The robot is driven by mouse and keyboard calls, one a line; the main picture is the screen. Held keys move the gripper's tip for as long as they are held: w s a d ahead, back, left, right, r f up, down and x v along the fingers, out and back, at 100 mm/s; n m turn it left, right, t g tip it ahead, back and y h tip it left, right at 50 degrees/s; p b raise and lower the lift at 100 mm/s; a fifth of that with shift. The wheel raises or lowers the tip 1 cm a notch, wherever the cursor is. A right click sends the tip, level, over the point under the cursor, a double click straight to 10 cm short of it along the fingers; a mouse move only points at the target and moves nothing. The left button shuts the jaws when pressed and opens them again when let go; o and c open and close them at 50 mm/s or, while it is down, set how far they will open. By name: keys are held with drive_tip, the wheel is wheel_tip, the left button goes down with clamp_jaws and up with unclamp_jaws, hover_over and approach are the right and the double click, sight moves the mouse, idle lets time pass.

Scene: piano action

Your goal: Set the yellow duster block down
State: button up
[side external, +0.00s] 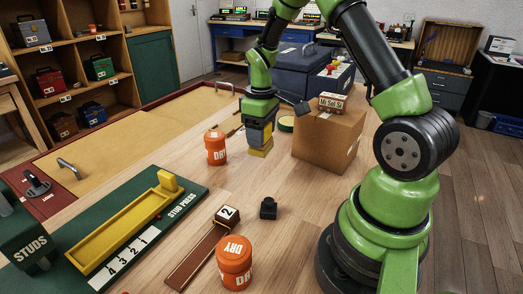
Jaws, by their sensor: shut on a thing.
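My gripper (261,137) points down above the wooden table, left of the cardboard box. It is shut on the yellow duster block (261,152), which shows below the jaws. The block appears to hang above the table; the exact gap under it is hard to judge. My jaws hide its upper part.
An orange DRY tub (215,148) stands left of my gripper, and another orange DRY tub (234,262) stands at the front. The cardboard box (327,143) is to the right. A small black block (268,208) and the green stud press board (185,207) lie nearer. Bare table (300,195) lies between.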

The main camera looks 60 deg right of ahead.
drive_tip(key=w+d+r+m, duration=0.1)
drive_tip(key=w+d, duration=0.3)
drive_tip(key=d, duration=0.6)
drive_tip(key=f, duration=0.9)
drive_tip(key=shift+w+f, duration=0.2)
drive_tip(key=shift+f, duration=0.2)
drive_tip(key=o, duration=1)
drive_tip(key=shift+c, duration=0.2)
drive_tip(key=shift+r, duration=0.15)
